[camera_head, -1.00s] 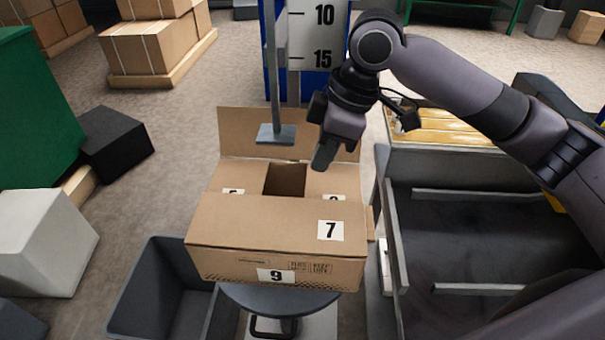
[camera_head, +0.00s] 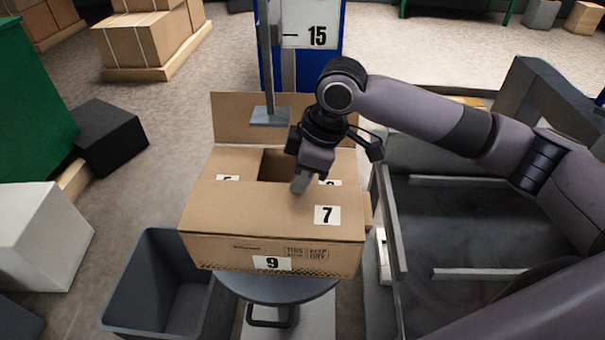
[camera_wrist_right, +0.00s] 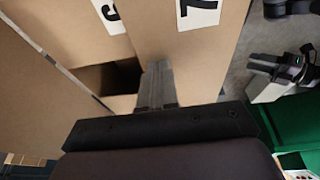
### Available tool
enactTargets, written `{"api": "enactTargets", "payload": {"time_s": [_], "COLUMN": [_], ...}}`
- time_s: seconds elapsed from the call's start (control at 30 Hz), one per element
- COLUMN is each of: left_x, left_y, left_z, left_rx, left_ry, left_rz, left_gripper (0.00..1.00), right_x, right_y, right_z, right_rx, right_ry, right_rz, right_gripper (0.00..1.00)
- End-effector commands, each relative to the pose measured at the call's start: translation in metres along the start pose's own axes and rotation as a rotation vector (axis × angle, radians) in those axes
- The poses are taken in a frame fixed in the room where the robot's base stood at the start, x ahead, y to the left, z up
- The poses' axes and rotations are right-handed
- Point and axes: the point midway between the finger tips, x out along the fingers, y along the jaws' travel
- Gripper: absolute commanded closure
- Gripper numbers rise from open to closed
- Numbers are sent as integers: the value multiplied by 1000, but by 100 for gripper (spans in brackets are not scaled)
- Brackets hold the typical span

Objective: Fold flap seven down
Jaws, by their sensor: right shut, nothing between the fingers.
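The open cardboard box (camera_head: 215,252) stands on a round dark stand, with label 9 on its front wall. Flap seven (camera_head: 250,207), marked 7, is folded over the front part of the box top; I cannot tell if it is fully flat. Two side flaps lie inward, partly under it, with a dark gap between them. The back flap (camera_head: 230,118) stands upright. My right gripper (camera_head: 300,184) is shut and empty, pointing down at flap seven's inner edge; contact is unclear. In the wrist view its fingers (camera_wrist_right: 156,84) overlap flap seven (camera_wrist_right: 160,35).
A grey post with a flat plate (camera_head: 270,117) hangs over the box's back. A grey bin (camera_head: 150,285) stands at front left. A dark tray with metal rails (camera_head: 392,235) lies right of the box. The round stand (camera_head: 275,290) is beneath.

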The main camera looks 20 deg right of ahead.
Motion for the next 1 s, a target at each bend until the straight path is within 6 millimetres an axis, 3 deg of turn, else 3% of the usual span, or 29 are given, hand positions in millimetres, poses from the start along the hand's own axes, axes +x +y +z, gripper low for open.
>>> {"api": "enactTargets", "payload": {"time_s": [0.47, 1.0], "left_x": [-19, -20], "left_y": [1, -1], "left_z": [-26, -26], "left_rx": [1, 11], "left_ry": [0, -2], "left_rz": [-1, -1], "left_gripper": [57, 57], "right_x": [14, 21], "right_y": [-2, -5], "right_z": [4, 7], "right_rx": [32, 35], "right_ry": [-1, -9], "right_rz": [-105, -120], "right_gripper": [100, 100]}}
